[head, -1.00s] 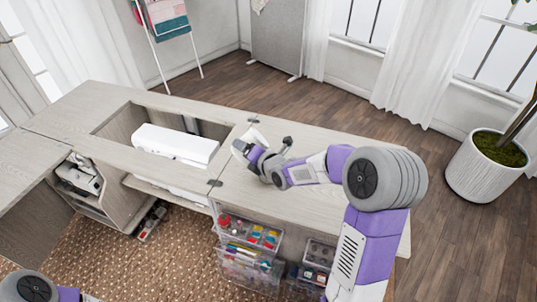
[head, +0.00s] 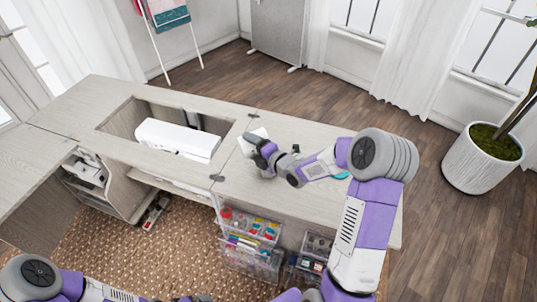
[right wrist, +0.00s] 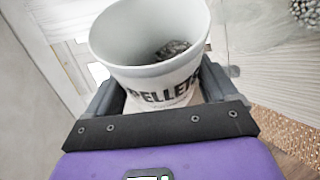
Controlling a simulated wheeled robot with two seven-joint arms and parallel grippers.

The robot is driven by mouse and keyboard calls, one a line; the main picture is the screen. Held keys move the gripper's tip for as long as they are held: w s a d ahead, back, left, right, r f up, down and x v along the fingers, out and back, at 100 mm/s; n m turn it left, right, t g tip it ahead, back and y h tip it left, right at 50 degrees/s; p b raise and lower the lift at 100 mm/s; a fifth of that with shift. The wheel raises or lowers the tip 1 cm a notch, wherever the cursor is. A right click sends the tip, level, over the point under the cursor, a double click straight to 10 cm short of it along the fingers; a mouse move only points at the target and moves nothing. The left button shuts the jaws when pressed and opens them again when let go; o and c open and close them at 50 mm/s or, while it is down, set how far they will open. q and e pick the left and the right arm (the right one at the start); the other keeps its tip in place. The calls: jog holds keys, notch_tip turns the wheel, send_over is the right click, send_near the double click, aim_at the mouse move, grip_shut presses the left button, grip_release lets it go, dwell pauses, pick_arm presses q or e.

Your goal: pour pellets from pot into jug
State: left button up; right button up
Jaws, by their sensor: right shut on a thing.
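The pot (right wrist: 150,75) is white with "PELLETS" printed on its side and shows large in the right wrist view. Dark pellets (right wrist: 174,48) lie inside against the far side of its wall. My right gripper (head: 256,146) is shut on the pot, with a finger on each side of it. In the head view the pot (head: 246,143) is a pale shape partly behind the gripper, above the cabinet top.
The pale wooden cabinet top (head: 235,180) has an open well with a white machine (head: 178,140) left of the pot. Clear drawers (head: 250,225) stand below the front edge. A speckled grey thing (right wrist: 307,12) is at upper right.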

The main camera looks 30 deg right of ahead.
jog(key=shift+d+r+m+t, duration=0.15)
jog(key=shift+r+m+t, duration=0.15)
jog(key=shift+r+m, duration=0.15)
dwell(0.3)
jog(key=shift+d+f+m+y+b, duration=0.45)
jog(key=shift+m+b, duration=0.2)
jog(key=shift+b, duration=0.25)
jog(key=shift+s+d+r+m+t+b, duration=0.15)
jog(key=shift+d+r+m+t+b, duration=0.2)
jog(key=shift+r+m+t, duration=0.25)
dwell(1.9)
jog(key=shift+d+f+m+y+b, duration=0.5)
jog(key=shift+f+m+b, duration=0.15)
jog(key=shift+m+b, duration=0.3)
dwell(1.6)
jog(key=shift+d+t, duration=0.1)
jog(key=shift+t, duration=0.2)
